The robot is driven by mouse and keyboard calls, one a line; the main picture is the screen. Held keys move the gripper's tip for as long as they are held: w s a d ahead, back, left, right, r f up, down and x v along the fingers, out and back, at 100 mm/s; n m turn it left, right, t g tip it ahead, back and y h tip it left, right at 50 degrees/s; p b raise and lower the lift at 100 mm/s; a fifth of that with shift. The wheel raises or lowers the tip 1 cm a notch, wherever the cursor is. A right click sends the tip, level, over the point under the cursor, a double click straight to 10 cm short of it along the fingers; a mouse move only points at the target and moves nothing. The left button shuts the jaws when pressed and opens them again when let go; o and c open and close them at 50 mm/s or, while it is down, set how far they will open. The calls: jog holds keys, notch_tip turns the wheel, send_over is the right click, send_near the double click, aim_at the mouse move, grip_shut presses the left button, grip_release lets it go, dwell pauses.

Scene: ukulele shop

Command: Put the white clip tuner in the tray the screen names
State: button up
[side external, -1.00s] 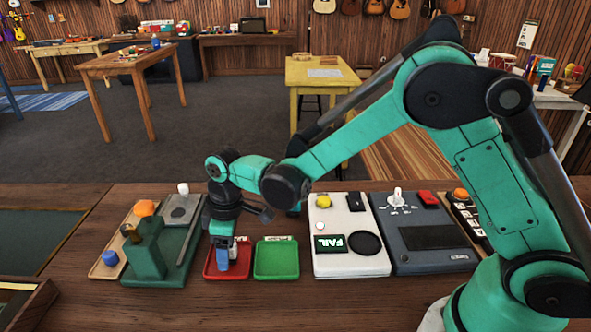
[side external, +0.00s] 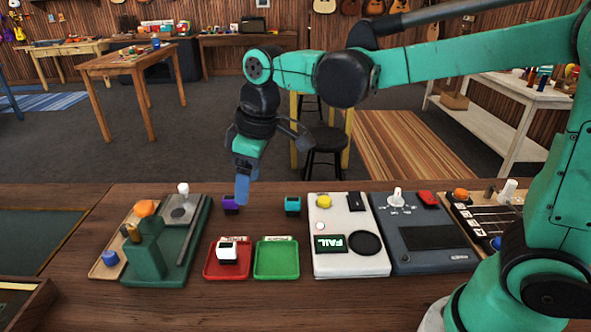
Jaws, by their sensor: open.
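The white clip tuner (side external: 227,252) sits in the red tray (side external: 212,272), on its floor. The green tray (side external: 277,273) beside it on the right is empty. Each tray has a small label at its back edge, too small to read. The screen (side external: 329,243) on the white box (side external: 352,263) reads "FAIL" in light letters, appearing upside down. My gripper (side external: 242,197) is open and empty, raised above and behind the red tray, clear of the tuner.
A green fixture (side external: 146,252) is at the left. A dark blue-grey device (side external: 423,262) stands right of the white box. The wood in front of the trays is clear.

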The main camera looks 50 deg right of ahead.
jog(key=s+d+f+m+t+h, duration=0.1)
jog(key=s+d+m+t, duration=0.3)
jog(key=s+d+m, duration=0.3)
jog(key=shift+s+d+f+t, duration=0.25)
jog(key=shift+s+d+t, duration=0.15)
jog(key=shift+s, duration=0.45)
dwell(0.4)
